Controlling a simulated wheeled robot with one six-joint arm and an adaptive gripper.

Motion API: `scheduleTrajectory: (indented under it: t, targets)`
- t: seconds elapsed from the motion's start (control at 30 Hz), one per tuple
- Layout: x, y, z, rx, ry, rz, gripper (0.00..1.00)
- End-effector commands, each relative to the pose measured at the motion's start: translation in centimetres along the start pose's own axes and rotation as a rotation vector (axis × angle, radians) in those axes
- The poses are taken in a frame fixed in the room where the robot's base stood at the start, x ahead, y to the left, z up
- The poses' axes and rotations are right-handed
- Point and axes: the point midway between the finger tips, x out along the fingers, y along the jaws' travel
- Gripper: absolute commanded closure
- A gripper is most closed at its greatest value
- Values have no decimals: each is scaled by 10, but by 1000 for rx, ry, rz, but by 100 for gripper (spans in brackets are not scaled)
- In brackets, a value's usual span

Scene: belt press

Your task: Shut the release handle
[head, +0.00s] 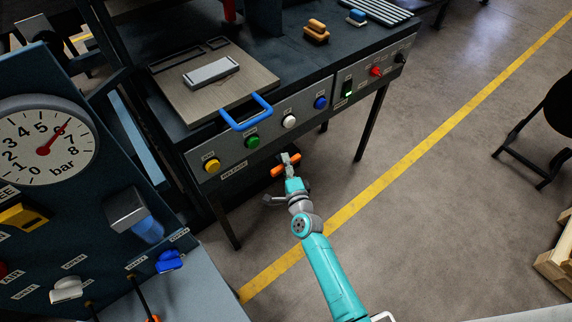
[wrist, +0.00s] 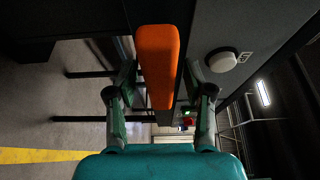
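The release handle is an orange bar (head: 285,165) under the front panel of the dark press bench, beside the RELEASE label (head: 233,171). In the wrist view the orange handle (wrist: 158,65) is large and lies lengthwise between the two fingers. My gripper (head: 289,160) is at the handle in the head view, its far end partly hiding the bar's middle. In the wrist view my gripper (wrist: 160,72) has its fingers spread on either side of the bar. No firm grip shows, though contact is hard to judge.
The panel above carries yellow (head: 211,165), green (head: 252,141), white (head: 289,121) and blue (head: 320,102) buttons. A blue pull handle (head: 247,119) juts out over them. A gauge panel (head: 80,220) stands at left.

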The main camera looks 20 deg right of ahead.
Motion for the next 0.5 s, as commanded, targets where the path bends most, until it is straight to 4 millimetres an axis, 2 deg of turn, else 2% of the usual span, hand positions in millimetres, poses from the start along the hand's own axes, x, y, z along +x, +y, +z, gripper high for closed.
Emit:
scheduleTrajectory:
  t: [0.03, 0.17, 0.2, 0.37, 0.5]
  targets:
    - [0, 0, 0, 0, 0, 0, 63]
    - [0, 0, 0, 0, 0, 0, 95]
    - [0, 0, 0, 0, 0, 0, 100]
    - [0, 0, 0, 0, 0, 0, 100]
    - [11, 0, 4, 0, -1, -1, 100]
